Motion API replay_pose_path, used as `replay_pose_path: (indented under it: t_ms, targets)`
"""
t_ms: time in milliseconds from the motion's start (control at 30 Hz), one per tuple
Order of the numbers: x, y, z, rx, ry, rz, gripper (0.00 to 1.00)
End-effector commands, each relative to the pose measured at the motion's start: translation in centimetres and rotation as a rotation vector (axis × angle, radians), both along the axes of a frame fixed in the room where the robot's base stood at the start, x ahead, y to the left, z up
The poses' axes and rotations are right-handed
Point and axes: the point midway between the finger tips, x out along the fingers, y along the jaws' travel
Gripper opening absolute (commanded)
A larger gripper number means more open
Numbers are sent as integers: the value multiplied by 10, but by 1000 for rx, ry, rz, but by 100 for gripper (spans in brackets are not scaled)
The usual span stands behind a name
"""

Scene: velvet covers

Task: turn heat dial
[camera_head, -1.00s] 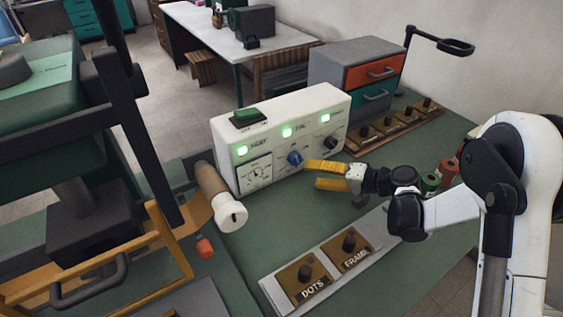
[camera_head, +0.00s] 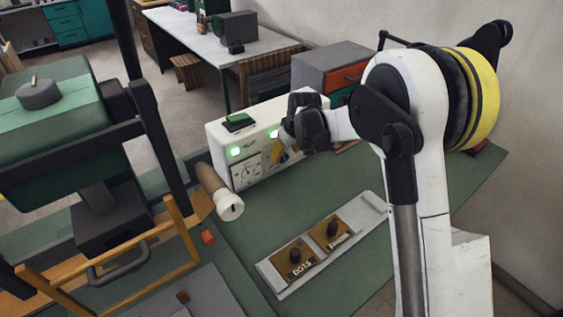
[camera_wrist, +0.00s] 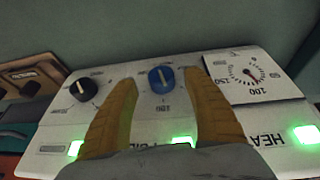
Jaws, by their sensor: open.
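In the head view my gripper (camera_head: 277,150) is at the box's front face, and my wrist hides most of the dial. A round temperature gauge (camera_wrist: 252,75) is right of the dial in the wrist view, and a black knob (camera_wrist: 80,90) is left.
Green lights (camera_wrist: 307,134) are lit on the box. A plate with DOTS (camera_head: 294,262) and another knob lies in front on the green table, with clear surface between.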

Motion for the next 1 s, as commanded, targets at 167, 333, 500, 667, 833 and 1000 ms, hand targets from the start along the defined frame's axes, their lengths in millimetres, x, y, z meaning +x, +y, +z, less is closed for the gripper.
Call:
replay_pose_path:
  t_ms: [167,333,500,667,833,1000]
  targets:
    - [9,4,-26,0,0,0,59]
    - [13,6,-34,1,1,-1,59]
    - [13,6,-34,1,1,-1,59]
    - [13,6,-34,1,1,-1,36]
    - [13,6,-34,1,1,-1,5]
    - [13,6,-34,10,6,-2,5]
